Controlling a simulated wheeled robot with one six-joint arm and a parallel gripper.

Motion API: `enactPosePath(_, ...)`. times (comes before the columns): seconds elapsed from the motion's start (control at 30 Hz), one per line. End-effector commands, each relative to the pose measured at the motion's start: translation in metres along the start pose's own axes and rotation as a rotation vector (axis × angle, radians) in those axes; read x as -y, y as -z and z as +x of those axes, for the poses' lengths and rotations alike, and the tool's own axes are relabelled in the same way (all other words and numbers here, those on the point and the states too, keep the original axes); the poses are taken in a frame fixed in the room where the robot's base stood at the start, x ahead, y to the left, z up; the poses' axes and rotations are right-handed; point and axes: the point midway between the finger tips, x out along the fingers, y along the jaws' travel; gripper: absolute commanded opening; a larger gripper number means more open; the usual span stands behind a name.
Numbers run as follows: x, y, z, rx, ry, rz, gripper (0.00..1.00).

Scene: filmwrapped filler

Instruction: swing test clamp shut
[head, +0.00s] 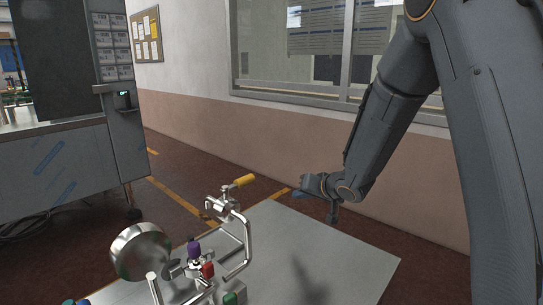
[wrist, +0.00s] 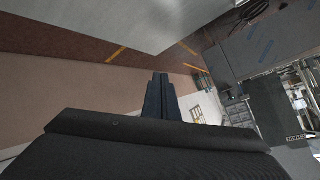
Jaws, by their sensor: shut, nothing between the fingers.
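The test clamp shows in the head view as a metal fitting (head: 222,206) with a yellow-ended handle (head: 242,182). It stands on bent steel tubing at the left part of the grey bench. The handle sticks out up and to the right; I cannot tell how far the clamp is swung. My gripper (head: 284,193) is to the right of the yellow handle, apart from it and pointing left. Its dark fingers (wrist: 160,78) are together and empty in the wrist view. The clamp cannot be made out in the wrist view.
Close by the clamp on the bench (head: 330,255) are a round metal gauge or disc (head: 140,250), a purple knob (head: 193,247), and red and green parts. The bench's right part is clear. A steel cabinet (head: 65,165) stands at the left, a windowed wall behind.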

Motion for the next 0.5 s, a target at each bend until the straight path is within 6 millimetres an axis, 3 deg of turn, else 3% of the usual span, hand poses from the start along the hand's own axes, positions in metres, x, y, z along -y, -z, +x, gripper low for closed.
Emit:
enactPosePath(0.07,-0.025,-0.007,-0.038,0.030,-0.162,-0.038,0.00)
enactPosePath(0.23,-0.069,-0.062,-0.128,0.228,-0.446,-0.084,0.00)
enactPosePath(0.37,-0.075,-0.119,-0.196,0.435,-0.549,-0.087,0.00)
enactPosePath(0.5,-0.064,-0.176,-0.257,0.642,-0.567,-0.071,0.00)
